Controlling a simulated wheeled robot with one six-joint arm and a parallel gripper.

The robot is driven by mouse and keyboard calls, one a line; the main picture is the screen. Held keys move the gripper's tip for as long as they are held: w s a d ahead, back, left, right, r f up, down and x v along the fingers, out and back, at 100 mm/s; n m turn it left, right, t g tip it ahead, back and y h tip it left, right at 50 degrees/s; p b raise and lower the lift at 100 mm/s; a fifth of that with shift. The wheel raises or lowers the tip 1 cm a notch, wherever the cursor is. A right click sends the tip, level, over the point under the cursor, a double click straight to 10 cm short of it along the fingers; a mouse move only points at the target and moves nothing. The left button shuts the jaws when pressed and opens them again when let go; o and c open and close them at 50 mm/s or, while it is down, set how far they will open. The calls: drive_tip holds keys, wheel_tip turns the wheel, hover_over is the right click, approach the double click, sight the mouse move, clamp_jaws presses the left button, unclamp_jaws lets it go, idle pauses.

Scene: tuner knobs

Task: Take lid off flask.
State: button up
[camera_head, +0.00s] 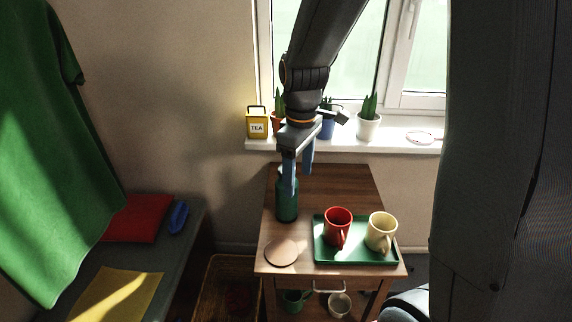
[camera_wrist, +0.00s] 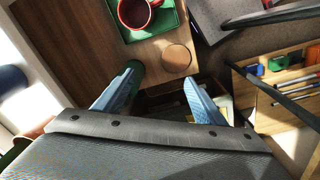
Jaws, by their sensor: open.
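The flask (camera_head: 287,204) is a dark green upright bottle at the left of the wooden side table. Its upper part is largely covered by my gripper in the head view, so I cannot tell how the lid sits. In the wrist view a green piece, likely the flask (camera_wrist: 136,67), shows behind the tip of the left finger. My gripper (camera_head: 299,180) points down at the flask's top, with its blue fingers apart. In the wrist view the space between the fingertips (camera_wrist: 160,80) holds nothing, and the flask lies at the left finger rather than centred.
A round brown disc (camera_head: 281,252) lies at the table's front left. A green tray (camera_head: 325,256) carries a red mug (camera_head: 337,229) and a cream mug (camera_head: 381,233). The table's back right is clear.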

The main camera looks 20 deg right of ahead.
drive_tip(key=w+r+n, duration=0.1)
drive_tip(key=w+n, duration=0.1)
drive_tip(key=w, duration=0.1)
drive_tip(key=w+r+n+p, duration=0.1)
drive_tip(key=w+n, duration=0.2)
drive_tip(key=w, duration=0.1)
drive_tip(key=w+n, duration=0.3)
drive_tip(key=shift+w+a+r+p, duration=0.15)
drive_tip(key=shift+w+r+p, duration=0.2)
drive_tip(key=shift+r+p, duration=0.05)
drive_tip(key=shift+w+d+f+p, duration=0.15)
drive_tip(key=shift+f+p, duration=0.2)
drive_tip(key=shift+f, duration=0.85)
drive_tip(key=shift+w+d+f+p, duration=0.15)
drive_tip(key=shift+f+p, duration=0.15)
drive_tip(key=shift+f, duration=0.85)
drive_tip(key=shift+w+d+f+p, duration=0.15)
drive_tip(key=shift+f+p, duration=0.2)
drive_tip(key=shift+f, duration=0.85)
drive_tip(key=c, duration=1.1)
